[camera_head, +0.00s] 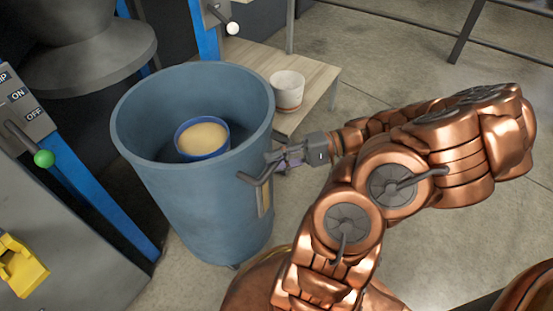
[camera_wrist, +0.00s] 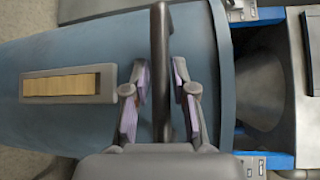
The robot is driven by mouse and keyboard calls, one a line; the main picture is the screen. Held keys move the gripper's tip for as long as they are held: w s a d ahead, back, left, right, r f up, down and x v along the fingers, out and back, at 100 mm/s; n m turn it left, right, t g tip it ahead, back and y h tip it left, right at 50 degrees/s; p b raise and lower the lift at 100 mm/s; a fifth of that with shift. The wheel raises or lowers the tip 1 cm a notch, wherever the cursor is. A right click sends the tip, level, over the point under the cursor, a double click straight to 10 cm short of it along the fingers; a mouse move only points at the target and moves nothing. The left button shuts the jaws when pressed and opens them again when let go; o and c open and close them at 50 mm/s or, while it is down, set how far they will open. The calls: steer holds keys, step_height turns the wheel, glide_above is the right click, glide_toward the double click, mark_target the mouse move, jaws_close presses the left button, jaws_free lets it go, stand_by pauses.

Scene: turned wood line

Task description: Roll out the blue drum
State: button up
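The blue drum (camera_head: 190,200) stands upright and open-topped on the floor at the left of the head view. A smaller blue round container with tan contents (camera_head: 203,137) shows inside it. A dark bar handle (camera_head: 253,182) sticks out from the drum's right side. My gripper (camera_head: 272,163) is at this handle. In the wrist view, the handle (camera_wrist: 160,45) runs between the two fingers of my gripper (camera_wrist: 160,95). The fingers are apart, with small gaps to the bar on both sides. A slotted plate with a tan strip (camera_wrist: 62,85) lies on the drum wall.
A grey machine with a green-knobbed ON/OFF lever (camera_head: 44,158) stands left of the drum. A grey funnel-shaped part (camera_head: 85,60) is behind it. A low wooden table (camera_head: 318,75) with a whitish pot (camera_head: 287,91) stands behind right. Concrete floor (camera_head: 390,70) is open to the right.

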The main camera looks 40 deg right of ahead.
steer(key=shift+o, duration=1.1)
steer(key=v, duration=1.2)
